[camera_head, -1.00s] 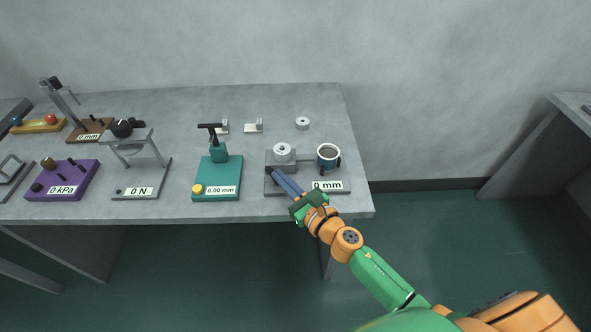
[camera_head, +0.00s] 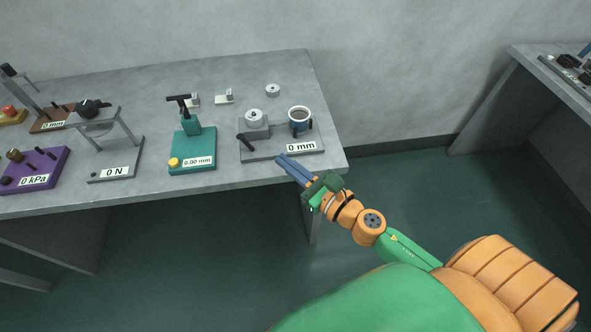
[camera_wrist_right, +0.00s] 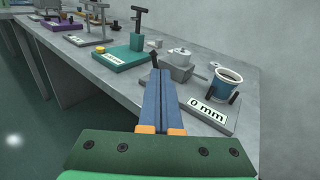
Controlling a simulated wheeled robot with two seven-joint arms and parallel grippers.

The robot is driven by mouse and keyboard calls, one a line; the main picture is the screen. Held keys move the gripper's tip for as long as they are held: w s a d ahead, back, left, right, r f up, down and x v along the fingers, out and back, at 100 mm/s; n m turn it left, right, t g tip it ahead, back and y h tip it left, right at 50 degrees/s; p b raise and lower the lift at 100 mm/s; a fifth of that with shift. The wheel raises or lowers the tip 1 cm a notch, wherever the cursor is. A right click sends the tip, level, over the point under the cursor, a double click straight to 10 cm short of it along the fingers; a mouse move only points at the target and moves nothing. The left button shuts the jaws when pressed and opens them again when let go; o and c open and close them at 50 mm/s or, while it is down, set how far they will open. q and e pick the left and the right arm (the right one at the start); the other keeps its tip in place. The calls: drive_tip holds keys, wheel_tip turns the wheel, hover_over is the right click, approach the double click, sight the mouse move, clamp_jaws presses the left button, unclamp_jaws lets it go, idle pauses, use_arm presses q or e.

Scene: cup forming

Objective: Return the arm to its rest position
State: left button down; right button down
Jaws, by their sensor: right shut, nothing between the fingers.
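My right gripper (camera_head: 295,170) is at the front edge of the grey table (camera_head: 230,192), just in front of the cup-forming station (camera_head: 262,154) labelled 0 mm. Its blue fingers are shut together with nothing between them. In the right wrist view the fingers (camera_wrist_right: 162,95) lie side by side and point toward the station. The station carries a grey block with a round metal piece (camera_head: 254,116), a dark lever (camera_head: 246,141) and a blue cup-shaped part (camera_head: 299,121). The cup also shows in the right wrist view (camera_wrist_right: 228,86). My left gripper is not in view.
Left of the station stand a teal press (camera_head: 194,155) labelled 0.00 mm, a grey 0 N stand (camera_head: 117,160) and a purple 0 kPa base (camera_head: 36,170). Small metal parts lie behind them. Open floor (camera_head: 420,200) lies right of the table. Another table stands at far right.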

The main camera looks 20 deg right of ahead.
drive_tip(key=v, duration=0.3)
drive_tip(key=shift+a+r, duration=0.15)
drive_tip(key=shift+r, duration=0.15)
drive_tip(key=s+d+f+m+g+h, duration=0.2)
drive_tip(key=s+f+m+g, duration=0.1)
drive_tip(key=f+m, duration=0.6)
drive_tip(key=s+d+f+m+g+h, duration=0.2)
drive_tip(key=s+d+f+m, duration=0.15)
drive_tip(key=f+m, duration=0.5)
drive_tip(key=s+d+f+m+g+h, duration=0.2)
drive_tip(key=s+f+m+g, duration=0.3)
drive_tip(key=f, duration=0.7)
drive_tip(key=s+a+f+m+g, duration=0.2)
drive_tip(key=s+f+m, duration=0.3)
drive_tip(key=s+m, duration=0.3)
drive_tip(key=s+a+f+m+g, duration=0.2)
drive_tip(key=s+f+m, duration=0.3)
drive_tip(key=s+m, duration=0.3)
drive_tip(key=s+g, duration=0.1)
drive_tip(key=s, duration=0.2)
drive_tip(key=shift+a+f, duration=0.2)
drive_tip(key=shift+a, duration=0.15)
